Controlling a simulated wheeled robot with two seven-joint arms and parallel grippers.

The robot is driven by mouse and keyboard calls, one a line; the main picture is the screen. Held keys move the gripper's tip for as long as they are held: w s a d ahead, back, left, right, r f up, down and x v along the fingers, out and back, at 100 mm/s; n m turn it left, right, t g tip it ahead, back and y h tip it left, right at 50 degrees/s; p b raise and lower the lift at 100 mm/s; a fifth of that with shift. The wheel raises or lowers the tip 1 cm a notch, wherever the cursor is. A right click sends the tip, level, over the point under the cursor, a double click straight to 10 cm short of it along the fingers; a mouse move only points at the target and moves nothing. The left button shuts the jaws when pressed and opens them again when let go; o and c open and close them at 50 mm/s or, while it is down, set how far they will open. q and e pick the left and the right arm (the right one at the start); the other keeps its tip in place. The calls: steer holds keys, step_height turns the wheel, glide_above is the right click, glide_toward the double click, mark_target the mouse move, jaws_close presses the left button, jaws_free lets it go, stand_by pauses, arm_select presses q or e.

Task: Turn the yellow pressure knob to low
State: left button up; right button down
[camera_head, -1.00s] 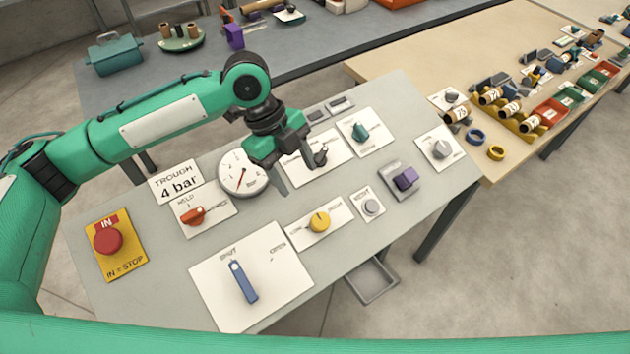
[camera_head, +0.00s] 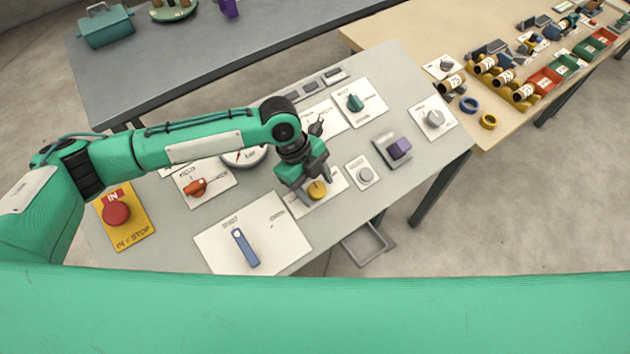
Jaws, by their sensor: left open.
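The yellow knob (camera_head: 317,189) sits on a white plate (camera_head: 327,203) in the middle of the grey sloped panel. My left gripper (camera_head: 313,190) is open, with its fingers pointing down over the knob, one finger to each side as seen here. I cannot tell whether the fingers touch the knob. The gripper body hides the upper part of the plate and most of its lettering, so the knob's setting is not readable. My right gripper is not in view.
A blue lever (camera_head: 245,248) stands front left of the knob. An orange knob (camera_head: 196,187) and red stop button (camera_head: 115,213) lie further left. A grey round button (camera_head: 365,175) and purple switch (camera_head: 400,147) are to the right. My forearm covers part of the gauge (camera_head: 246,158).

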arm_select(q)
steer(key=c, duration=1)
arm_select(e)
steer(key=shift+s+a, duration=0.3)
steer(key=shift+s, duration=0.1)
